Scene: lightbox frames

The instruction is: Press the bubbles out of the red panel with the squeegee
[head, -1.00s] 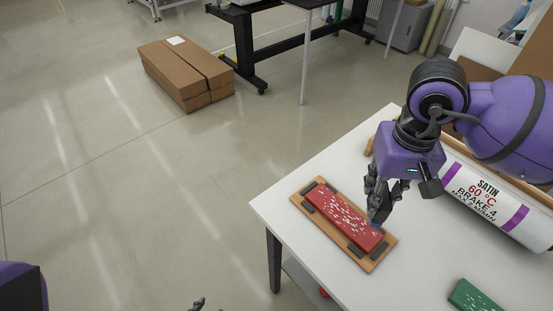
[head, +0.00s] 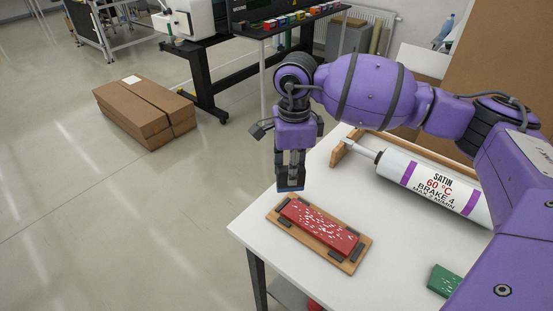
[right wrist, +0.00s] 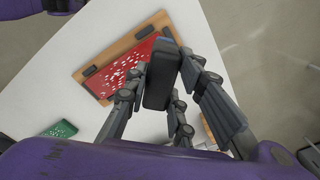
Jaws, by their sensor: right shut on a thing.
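The red panel (head: 318,228) lies on a wooden board (head: 364,243) with dark clamps at its corners. Many small white flecks, the bubbles, are scattered over the panel. My right gripper (head: 290,176) points down and is shut on the squeegee (head: 290,189), whose blue lower edge shows at the fingertips. It is off the panel, near the board's far left end. In the right wrist view the squeegee (right wrist: 160,78) is a dark block between the fingers, partly covering the red panel (right wrist: 118,76). My left gripper is out of view.
A green flecked panel (head: 443,281) lies at the table's near right. The white table (head: 262,232) is bare around the board. A cardboard box (head: 145,112) stands on the floor.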

